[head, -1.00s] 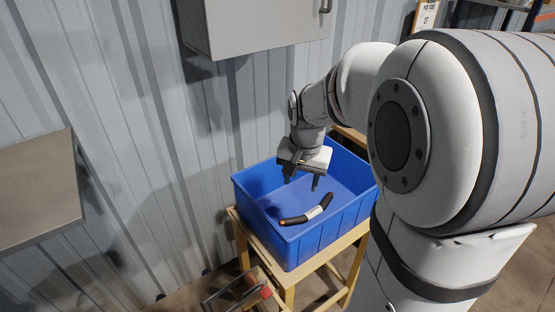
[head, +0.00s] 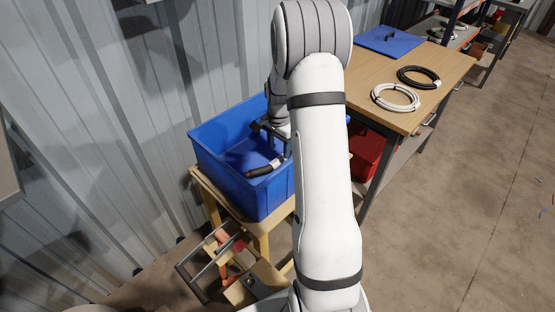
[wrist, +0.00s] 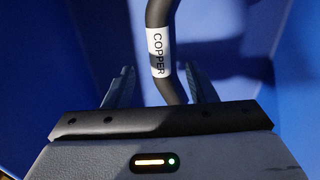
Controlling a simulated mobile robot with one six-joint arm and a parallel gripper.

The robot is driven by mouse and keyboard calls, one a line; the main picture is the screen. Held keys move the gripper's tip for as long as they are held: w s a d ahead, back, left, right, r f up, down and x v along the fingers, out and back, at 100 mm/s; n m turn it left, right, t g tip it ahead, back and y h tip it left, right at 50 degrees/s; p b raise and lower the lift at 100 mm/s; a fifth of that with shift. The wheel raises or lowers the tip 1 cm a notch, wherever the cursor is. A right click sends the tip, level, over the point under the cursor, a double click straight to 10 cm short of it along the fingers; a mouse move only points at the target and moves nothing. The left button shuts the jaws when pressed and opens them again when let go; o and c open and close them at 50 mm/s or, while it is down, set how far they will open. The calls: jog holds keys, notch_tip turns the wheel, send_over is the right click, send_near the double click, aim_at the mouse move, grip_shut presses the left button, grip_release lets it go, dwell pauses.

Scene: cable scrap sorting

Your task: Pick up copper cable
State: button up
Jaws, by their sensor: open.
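A short, thick black cable (head: 262,171) lies inside the blue bin (head: 218,172), partly hidden by my arm in the head view. In the wrist view, the bent dark cable (wrist: 171,90) carries a white label reading "COPPER". My gripper (wrist: 158,84) is open, with one finger on each side of the cable in that view. I cannot tell whether either finger touches it. In the head view, my gripper (head: 273,138) is down inside the bin above the cable, partly hidden by my arm.
The bin stands on a wooden stand (head: 206,190) beside the corrugated wall. At the right, a wooden workbench (head: 364,92) holds a white cable coil (head: 396,97), a black coil (head: 419,77) and a blue mat (head: 390,40). A red bin (head: 366,158) sits below it.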

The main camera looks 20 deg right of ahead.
aim_at(278, 158)
jog(key=f, duration=0.5)
jog(key=shift+a+p, duration=0.2)
jog(key=shift+p, duration=0.2)
jog(key=shift+c, duration=0.4)
jog(key=shift+r, duration=0.1)
grip_shut()
